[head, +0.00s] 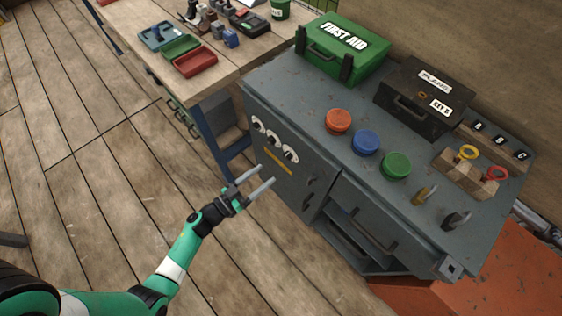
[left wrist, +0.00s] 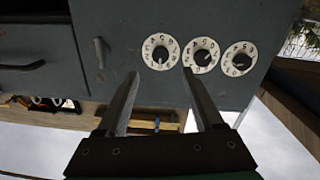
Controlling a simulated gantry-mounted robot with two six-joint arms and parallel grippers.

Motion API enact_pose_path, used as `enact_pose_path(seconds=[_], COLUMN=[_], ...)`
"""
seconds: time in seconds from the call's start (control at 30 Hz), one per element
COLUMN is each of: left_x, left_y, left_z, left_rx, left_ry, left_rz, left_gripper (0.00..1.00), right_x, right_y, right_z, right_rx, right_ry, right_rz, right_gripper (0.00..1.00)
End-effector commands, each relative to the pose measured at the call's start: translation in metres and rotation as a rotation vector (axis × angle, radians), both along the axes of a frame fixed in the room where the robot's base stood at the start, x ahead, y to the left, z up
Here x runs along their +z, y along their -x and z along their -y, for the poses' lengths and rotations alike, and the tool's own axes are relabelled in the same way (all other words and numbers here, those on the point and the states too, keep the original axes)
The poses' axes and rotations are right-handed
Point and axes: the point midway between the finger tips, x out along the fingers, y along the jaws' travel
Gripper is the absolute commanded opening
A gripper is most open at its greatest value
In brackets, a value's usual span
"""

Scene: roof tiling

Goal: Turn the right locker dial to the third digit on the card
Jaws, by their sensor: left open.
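Three white-ringed dials with dark knobs are on the front of the grey locker (head: 318,170). The right dial (head: 290,154) is the one nearest the door handle. In the left wrist view, which is upside down, the right dial (left wrist: 160,52) is leftmost in the row. My left gripper (head: 267,174) is open and empty in front of the locker. In the left wrist view the fingertips (left wrist: 161,73) are apart, with the right dial beyond the gap between them. The dial digits are too small to read surely. I cannot make out a card with digits.
A yellow strip (head: 277,160) is on the locker front below the dials. A green first aid box (head: 340,50), a black box (head: 425,92) and several coloured knobs stand on the locker top. A wooden bench (head: 130,20) with trays stands behind left.

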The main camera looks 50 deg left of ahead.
Motion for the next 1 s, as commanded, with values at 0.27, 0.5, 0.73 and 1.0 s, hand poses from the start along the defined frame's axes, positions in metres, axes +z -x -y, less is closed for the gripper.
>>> enact_pose_path(seconds=[0.27,0.5,0.73,1.0], left_x=[-0.003,0.0,0.0,0.0], left_y=[-0.062,-0.083,-0.083,-0.083], left_z=[0.002,0.002,0.002,0.002], left_rx=[-0.002,0.0,0.0,0.0], left_ry=[-0.003,-0.001,-0.001,-0.001], left_rz=[0.005,0.002,0.001,0.001], left_gripper=[0.69,0.69,0.67,0.18], right_x=[-0.03,-0.036,-0.035,-0.035], right_y=[0.0,0.0,0.0,0.0], right_z=[0.0,0.0,0.0,0.0], right_rx=[0.0,0.0,0.0,0.0], right_ry=[0.0,0.0,0.0,0.0], right_rz=[0.0,0.0,0.0,0.0], right_gripper=[0.5,0.5,0.5,0.5])
